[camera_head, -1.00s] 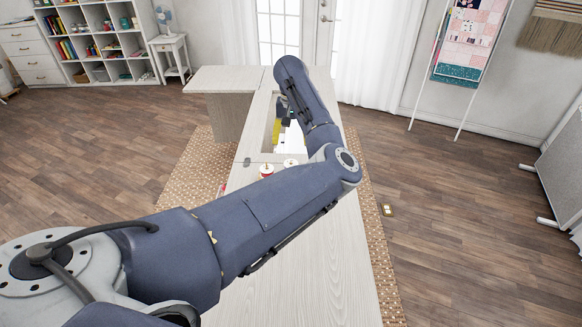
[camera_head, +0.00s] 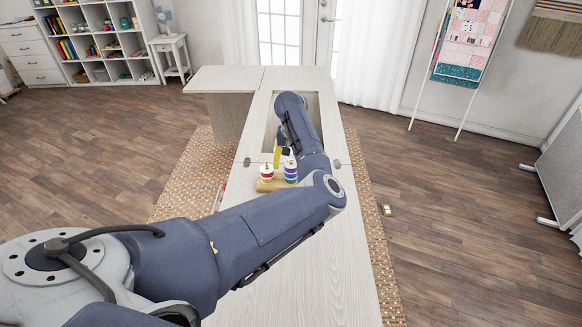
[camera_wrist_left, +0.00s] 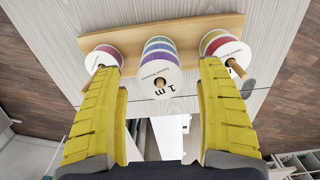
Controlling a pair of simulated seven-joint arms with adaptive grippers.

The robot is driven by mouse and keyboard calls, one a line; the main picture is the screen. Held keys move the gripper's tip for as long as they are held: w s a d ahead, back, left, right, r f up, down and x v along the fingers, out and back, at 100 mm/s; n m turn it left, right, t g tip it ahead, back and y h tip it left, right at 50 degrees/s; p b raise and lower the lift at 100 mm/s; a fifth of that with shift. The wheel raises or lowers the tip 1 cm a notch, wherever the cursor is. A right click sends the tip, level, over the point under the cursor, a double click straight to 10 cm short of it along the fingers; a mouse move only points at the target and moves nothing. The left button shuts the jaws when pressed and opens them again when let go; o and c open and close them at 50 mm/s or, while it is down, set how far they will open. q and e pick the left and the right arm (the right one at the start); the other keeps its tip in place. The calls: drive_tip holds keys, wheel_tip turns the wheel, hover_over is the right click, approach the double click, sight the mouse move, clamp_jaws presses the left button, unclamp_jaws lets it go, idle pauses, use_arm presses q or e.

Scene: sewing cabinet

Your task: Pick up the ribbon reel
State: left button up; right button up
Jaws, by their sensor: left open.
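Several ribbon reels stand on a wooden peg stand (camera_head: 264,187) on the pale tabletop. In the head view a reel with red and yellow bands (camera_head: 266,173) is at the left and one with purple, blue and green bands (camera_head: 291,173) is beside it. My left gripper (camera_head: 282,157) is just behind them, partly hidden by my arm. In the wrist view its yellow fingers (camera_wrist_left: 160,80) are open and empty. The middle, multicoloured reel (camera_wrist_left: 160,67) lies ahead between the fingertips. The other reels (camera_wrist_left: 102,58) (camera_wrist_left: 226,50) are just beyond each fingertip. My right gripper is out of view.
The long cabinet top (camera_head: 335,260) is clear in front and to the right. A recessed opening (camera_head: 318,112) lies behind the stand, with hinges (camera_head: 337,163) near its front edge. A rug (camera_head: 368,200) runs under the cabinet.

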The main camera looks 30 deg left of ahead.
use_arm(q)
drive_tip(key=shift+f, duration=0.5)
drive_tip(key=c, duration=1.2)
